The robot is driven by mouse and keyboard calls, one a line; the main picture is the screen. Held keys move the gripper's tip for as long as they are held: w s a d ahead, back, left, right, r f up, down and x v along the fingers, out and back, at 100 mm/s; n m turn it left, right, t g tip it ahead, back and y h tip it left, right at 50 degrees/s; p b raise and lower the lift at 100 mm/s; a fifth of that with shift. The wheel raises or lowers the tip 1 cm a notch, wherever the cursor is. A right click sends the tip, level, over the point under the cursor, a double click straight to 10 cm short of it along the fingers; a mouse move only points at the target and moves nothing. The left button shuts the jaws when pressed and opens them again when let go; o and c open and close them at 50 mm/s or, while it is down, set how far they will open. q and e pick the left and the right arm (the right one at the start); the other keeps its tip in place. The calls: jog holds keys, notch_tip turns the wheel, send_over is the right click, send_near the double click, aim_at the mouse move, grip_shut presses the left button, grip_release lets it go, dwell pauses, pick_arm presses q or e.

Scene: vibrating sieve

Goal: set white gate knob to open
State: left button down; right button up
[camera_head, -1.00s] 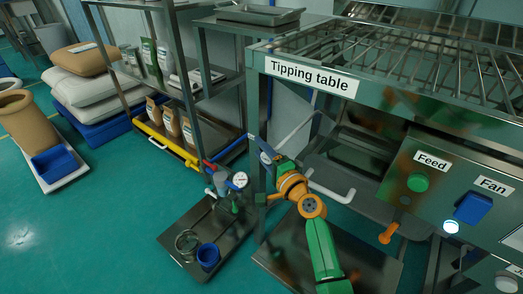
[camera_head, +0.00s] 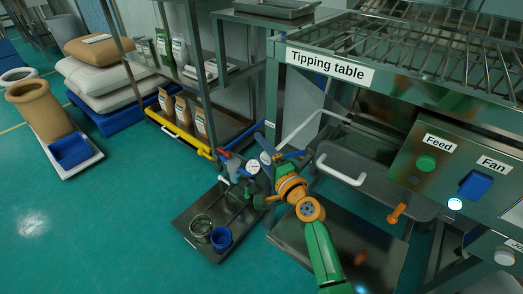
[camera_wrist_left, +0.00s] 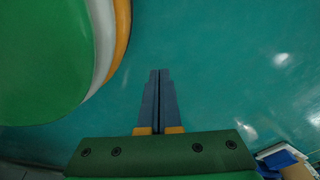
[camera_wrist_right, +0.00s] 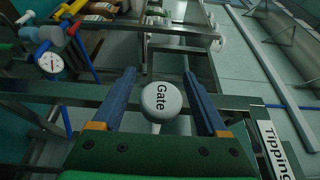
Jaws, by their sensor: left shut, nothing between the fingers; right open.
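The round white knob (camera_wrist_right: 162,100) labelled "Gate" shows in the right wrist view. It lies between the two blue fingers of my right gripper (camera_wrist_right: 158,73), with gaps on both sides. The right gripper is open; I cannot tell whether the knob is at fingertip depth. In the head view the right gripper (camera_head: 279,150) is beside the tipping table's (camera_head: 400,108) left leg, and I cannot make out the knob there. My left gripper (camera_wrist_left: 160,72) is shut and empty above bare green floor in the left wrist view; it is outside the head view.
A pressure gauge (camera_wrist_right: 51,62) with coloured valve handles stands near the right gripper. A white bar handle (camera_head: 342,172) and a control panel (camera_head: 440,185) are at the right. A low metal platform (camera_head: 190,222) holds a blue cup (camera_head: 221,238).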

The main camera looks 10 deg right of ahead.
pick_arm(q)
jog(key=shift+s+a+r+p, duration=0.1)
jog(key=shift+s+r+p, duration=0.3)
jog(key=shift+s+p, duration=0.15)
pick_arm(e)
jog(key=v, duration=0.7)
jog(key=shift+d, duration=0.1)
